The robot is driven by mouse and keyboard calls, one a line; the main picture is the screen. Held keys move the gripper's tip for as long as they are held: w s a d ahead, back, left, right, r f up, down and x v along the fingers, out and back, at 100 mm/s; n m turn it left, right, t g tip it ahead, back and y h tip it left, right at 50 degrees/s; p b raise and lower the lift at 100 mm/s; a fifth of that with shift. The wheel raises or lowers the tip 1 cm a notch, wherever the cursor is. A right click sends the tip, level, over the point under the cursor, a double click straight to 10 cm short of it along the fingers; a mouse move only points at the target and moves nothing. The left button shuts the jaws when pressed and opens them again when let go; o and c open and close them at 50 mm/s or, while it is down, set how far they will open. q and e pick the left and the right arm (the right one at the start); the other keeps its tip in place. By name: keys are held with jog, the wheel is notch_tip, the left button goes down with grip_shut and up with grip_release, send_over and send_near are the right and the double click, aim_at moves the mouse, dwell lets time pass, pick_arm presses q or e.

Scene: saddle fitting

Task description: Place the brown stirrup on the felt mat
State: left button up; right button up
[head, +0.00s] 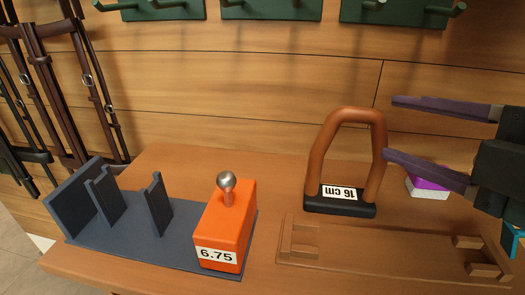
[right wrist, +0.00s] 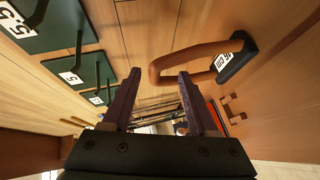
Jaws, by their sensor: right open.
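The brown stirrup (head: 322,142) stands upright on the table, its dark tread with a "16 cm" label at the bottom. It also shows in the right wrist view (right wrist: 188,49), with its arch reaching in front of the fingers. My right gripper (head: 390,128) is open and empty to the right of the stirrup. Its lower fingertip meets the stirrup's right side in the head view; I cannot tell whether they touch. The fingers also show in the right wrist view (right wrist: 160,75). I cannot make out a felt mat. My left gripper is not in view.
A wooden tray (head: 375,255) with raised blocks lies in front of the stirrup. Left stands a dark blue-grey rack (head: 150,245) beside an orange block (head: 228,225) marked 6.75 with a metal knob. A purple-and-white block (head: 430,190) sits behind the gripper. Straps (head: 88,78) hang left.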

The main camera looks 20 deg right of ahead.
aim_at(339, 110)
jog(key=shift+s+a+r+n+t+y, duration=0.15)
jog(key=shift+a+n+t+y, duration=0.15)
jog(key=shift+a+n, duration=0.55)
jog(key=shift+w+a, duration=0.15)
jog(key=shift+w, duration=0.25)
jog(key=shift+d+b+x, duration=0.1)
jog(key=shift+b+x, duration=0.25)
jog(key=shift+x, duration=1.95)
jog(key=shift+d+b+x, duration=0.15)
jog(key=shift+b+x, duration=0.2)
jog(key=shift+x, duration=1.9)
jog(key=shift+r, duration=0.1)
jog(key=shift+c, duration=0.2)
grip_shut()
